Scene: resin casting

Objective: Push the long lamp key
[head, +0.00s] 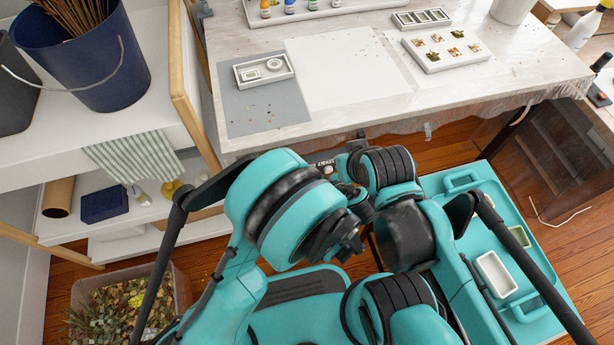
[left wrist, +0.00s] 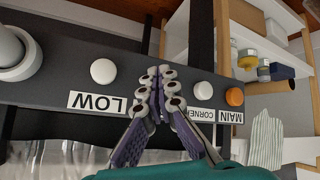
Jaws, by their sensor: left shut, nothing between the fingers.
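A dark panel (left wrist: 60,72) with round keys and white labels crosses the left wrist view. A white key (left wrist: 103,71) sits above a label with the letters LOW. Another white key (left wrist: 203,91) is by the CORNER label, and an orange key (left wrist: 235,97) is by the MAIN label. My left gripper (left wrist: 160,76) is shut and empty, its fingertips in front of the panel between the two white keys. The fingers hide part of the panel, and I cannot make out a long lamp label. In the head view, my arms mostly cover the panel (head: 323,168) under the table's front edge.
The worktable (head: 290,140) holds a small tray (head: 264,70), a white sheet (head: 345,70) and a mould tray (head: 445,48). A shelf unit with a blue bucket (head: 85,60) stands at the left. A large white knob (left wrist: 15,50) is at the panel's left end.

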